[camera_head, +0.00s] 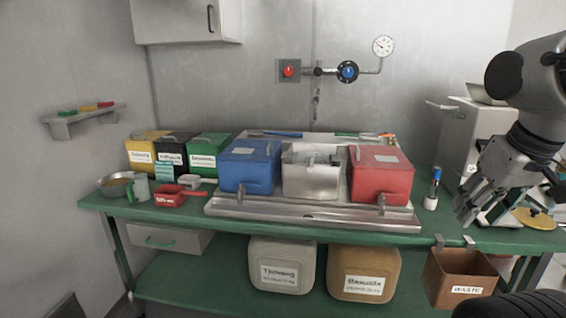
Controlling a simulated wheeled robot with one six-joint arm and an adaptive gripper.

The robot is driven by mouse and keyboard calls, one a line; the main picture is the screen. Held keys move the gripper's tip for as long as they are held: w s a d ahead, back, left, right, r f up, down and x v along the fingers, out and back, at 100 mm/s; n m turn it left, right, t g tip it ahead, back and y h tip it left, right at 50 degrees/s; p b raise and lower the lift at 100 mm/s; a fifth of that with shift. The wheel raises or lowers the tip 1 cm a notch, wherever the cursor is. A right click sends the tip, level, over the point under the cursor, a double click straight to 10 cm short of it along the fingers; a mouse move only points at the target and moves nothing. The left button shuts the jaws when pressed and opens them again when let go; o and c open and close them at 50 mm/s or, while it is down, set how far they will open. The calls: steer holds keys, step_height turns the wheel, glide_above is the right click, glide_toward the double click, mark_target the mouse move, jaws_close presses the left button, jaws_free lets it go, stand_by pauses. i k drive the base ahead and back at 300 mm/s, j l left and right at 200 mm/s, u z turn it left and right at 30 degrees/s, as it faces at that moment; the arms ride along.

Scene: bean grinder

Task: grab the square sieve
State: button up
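A small red square pan with a handle (170,201) lies near the front left of the green table; it may be the square sieve, but its mesh cannot be made out. A round metal bowl (116,188) stands left of it, with a pale green mug (140,189) between them. My gripper (468,207) hangs at the right, above the table's front right part, far from the red pan. Its fingers look spread, with nothing visible between them.
Blue (248,168), metal (311,177) and red (381,177) bins stand on a metal tray (312,216) mid-table. A grey machine (462,135) stands behind my arm. A waste box (461,280) hangs at the front right edge. Yellow, black and green boxes stand behind the red pan.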

mark_target(310, 159)
steer(key=i+u, duration=0.1)
steer(key=i+j+z, duration=0.1)
steer(key=z, duration=0.85)
steer(key=j+z, duration=0.35)
steer(key=k+j+z, duration=0.1)
steer(key=j+z, duration=0.25)
steer(key=k+j+z, duration=0.15)
steer(key=z, duration=0.15)
steer(key=j, duration=0.55)
steer(key=k+j+z, duration=0.15)
steer(key=j, duration=1)
steer(key=z, duration=0.05)
